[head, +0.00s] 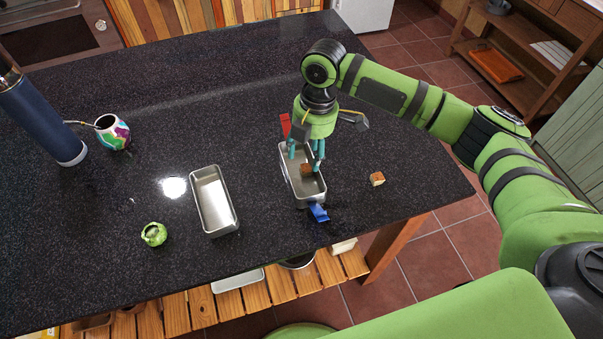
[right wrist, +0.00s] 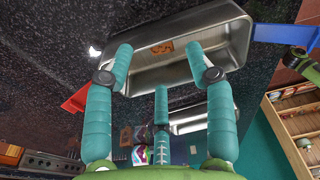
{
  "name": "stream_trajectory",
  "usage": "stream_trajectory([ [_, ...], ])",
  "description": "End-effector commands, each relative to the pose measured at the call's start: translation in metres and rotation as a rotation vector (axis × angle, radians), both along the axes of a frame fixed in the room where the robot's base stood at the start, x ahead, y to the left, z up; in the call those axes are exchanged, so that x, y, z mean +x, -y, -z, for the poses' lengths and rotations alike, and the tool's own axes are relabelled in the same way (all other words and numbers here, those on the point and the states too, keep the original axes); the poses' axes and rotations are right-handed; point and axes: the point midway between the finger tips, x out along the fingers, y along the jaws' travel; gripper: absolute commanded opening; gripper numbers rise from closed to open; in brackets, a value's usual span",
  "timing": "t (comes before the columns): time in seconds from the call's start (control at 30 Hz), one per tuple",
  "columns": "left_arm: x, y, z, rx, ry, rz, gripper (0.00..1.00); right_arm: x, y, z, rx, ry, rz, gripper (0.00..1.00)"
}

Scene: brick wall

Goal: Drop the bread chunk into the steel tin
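A steel tin (head: 323,191) stands on the dark counter below my right gripper, and it fills the top of the right wrist view (right wrist: 226,48). A small brown bread chunk (head: 306,170) lies inside this tin; the right wrist view shows it beyond the fingertips (right wrist: 162,48). My right gripper (head: 306,156) points down over the tin with its teal fingers spread, holding nothing. A second bread chunk (head: 377,179) lies on the counter to the right of the tin. Another steel tin (head: 214,202) stands to the left and looks empty. My left gripper is not in view.
A red piece (head: 285,124) and a blue piece (head: 318,212) sit at opposite ends of the tin under my gripper. A green object (head: 154,234), a colourful cup (head: 113,132) and a blue bottle (head: 38,118) stand left.

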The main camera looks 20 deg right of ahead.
Motion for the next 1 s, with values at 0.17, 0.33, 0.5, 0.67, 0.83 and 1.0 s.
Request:
stream_trajectory([
  [0.17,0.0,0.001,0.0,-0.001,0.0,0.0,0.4,0.0,0.0,0.0,0.0,0.0,0.0,0.57],
  [0.33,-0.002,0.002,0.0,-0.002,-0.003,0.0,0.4,0.001,0.001,-0.004,0.0,0.001,0.0,0.57],
  [0.5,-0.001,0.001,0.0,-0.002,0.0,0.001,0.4,0.002,0.004,-0.029,0.0,0.004,0.001,0.57],
  [0.67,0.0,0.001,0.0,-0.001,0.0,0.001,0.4,0.003,0.008,-0.065,0.001,0.005,0.001,0.57],
  [0.83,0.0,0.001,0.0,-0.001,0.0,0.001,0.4,0.003,0.011,-0.097,0.001,0.004,0.0,0.57],
  [1.0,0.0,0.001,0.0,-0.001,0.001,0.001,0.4,0.003,0.013,-0.115,-0.001,0.001,0.0,0.57],
])
